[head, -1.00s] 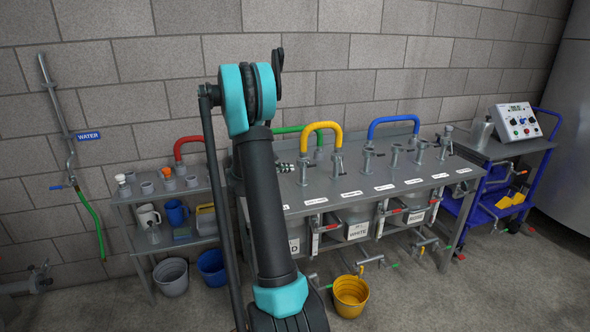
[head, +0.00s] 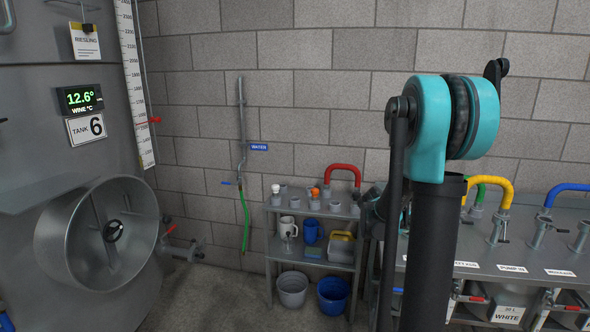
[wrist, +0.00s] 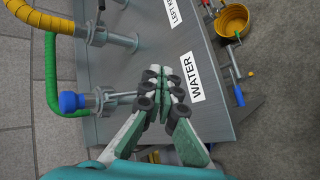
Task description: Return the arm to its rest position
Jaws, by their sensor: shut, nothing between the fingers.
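My gripper (wrist: 158,84) shows in the wrist view with its two fingers together and nothing between them. It is over the grey bench top, near the WATER label (wrist: 197,77). A pipe stub with a blue cap (wrist: 72,102) is to its left in that view. In the head view my arm stands upright at the right, in front of the bench. Its teal joint is high in the picture, and my gripper is mostly hidden behind the arm there.
The bench (head: 545,256) carries valves and red, green, yellow and blue hoses. Left of it is a shelf (head: 325,265) with jugs and cups, with buckets below. A yellow bucket (wrist: 234,20) is beyond the bench edge.

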